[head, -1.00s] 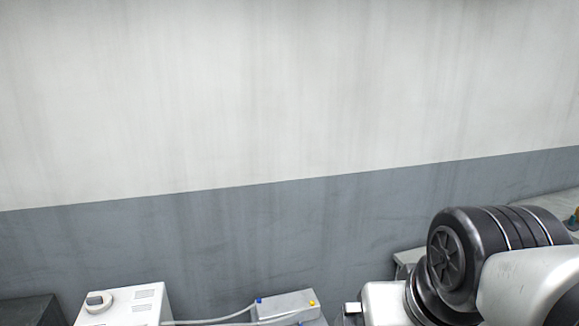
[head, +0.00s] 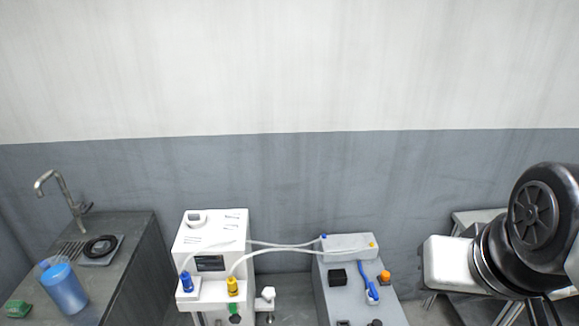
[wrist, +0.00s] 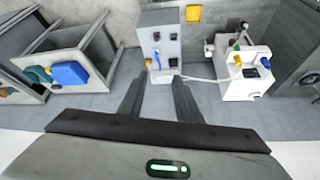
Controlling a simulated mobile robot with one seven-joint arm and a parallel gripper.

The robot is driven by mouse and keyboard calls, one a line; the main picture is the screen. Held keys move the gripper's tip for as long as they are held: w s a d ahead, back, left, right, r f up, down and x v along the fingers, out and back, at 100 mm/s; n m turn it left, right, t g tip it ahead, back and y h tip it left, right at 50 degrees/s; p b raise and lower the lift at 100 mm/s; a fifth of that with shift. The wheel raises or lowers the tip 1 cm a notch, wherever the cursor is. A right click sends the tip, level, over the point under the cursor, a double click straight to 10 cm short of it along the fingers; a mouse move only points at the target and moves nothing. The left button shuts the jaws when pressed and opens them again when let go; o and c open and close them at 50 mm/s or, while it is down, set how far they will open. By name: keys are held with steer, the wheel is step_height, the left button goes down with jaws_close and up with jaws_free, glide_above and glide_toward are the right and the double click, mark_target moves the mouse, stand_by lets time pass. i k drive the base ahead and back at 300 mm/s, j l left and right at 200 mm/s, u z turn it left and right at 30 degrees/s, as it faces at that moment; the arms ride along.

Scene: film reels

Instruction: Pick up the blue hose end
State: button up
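The blue hose end (head: 187,282) is at the front left of a white machine (head: 210,232) in the head view, at the end of a pale hose. A yellow hose end (head: 232,286) is beside it on the right. My gripper's fingers are not visible in the head view.
A grey cabinet (head: 335,298) with a small box (head: 348,246), a blue-handled tool (head: 368,284) and an orange knob stands right of the machine. Pale hoses span machine and box.

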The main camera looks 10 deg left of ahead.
mark_target(186, 280)
steer(key=k+j+u, duration=0.15)
steer(key=u, duration=1.4)
